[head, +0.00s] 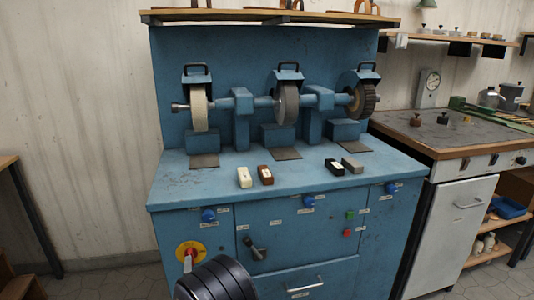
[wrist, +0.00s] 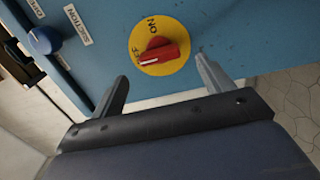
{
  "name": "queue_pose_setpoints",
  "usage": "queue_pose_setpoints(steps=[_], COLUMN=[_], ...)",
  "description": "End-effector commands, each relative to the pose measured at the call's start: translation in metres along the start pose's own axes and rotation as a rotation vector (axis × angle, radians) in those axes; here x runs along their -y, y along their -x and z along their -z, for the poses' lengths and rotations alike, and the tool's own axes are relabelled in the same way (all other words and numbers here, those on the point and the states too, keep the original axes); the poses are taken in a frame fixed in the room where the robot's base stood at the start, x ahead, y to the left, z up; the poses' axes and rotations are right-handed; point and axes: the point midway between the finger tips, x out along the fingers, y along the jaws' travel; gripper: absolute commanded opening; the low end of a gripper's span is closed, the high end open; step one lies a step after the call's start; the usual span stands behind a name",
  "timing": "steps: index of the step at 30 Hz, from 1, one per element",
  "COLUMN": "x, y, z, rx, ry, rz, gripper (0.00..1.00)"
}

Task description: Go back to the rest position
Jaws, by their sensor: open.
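My gripper (wrist: 161,67) is open and empty in the wrist view. Its two fingers stand apart, pointing at the blue cabinet front, below and to either side of a red rotary switch (wrist: 162,51). The switch sits on a round yellow plate (wrist: 174,31) marked ON and OFF. One end of the red handle lies by the OFF mark. In the head view the red switch (head: 190,254) shows at the cabinet's lower left. My dark arm end is just below and right of it and hides part of the cabinet front; the fingers are mostly hidden there.
The blue grinding bench (head: 300,185) carries several wheels at the back. A black lever (head: 255,249) juts from the front.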

Motion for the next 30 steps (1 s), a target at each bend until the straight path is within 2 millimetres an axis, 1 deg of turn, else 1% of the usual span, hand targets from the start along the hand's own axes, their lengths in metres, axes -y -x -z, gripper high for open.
queue_pose_setpoints(steps=[1,3,10,12,30], x=[0.001,0.001,0.001,0.001,0.001], y=[-0.01,-0.022,-0.058,-0.055,-0.055], z=[-0.001,-0.001,-0.001,-0.001,-0.001], rx=[0.003,0.003,0.002,0.001,0.0], ry=[-0.002,-0.002,-0.006,-0.07,-0.569], rz=[-0.002,-0.002,-0.002,-0.001,-0.001], gripper=[0.76,0.76,0.76,0.76,0.76])
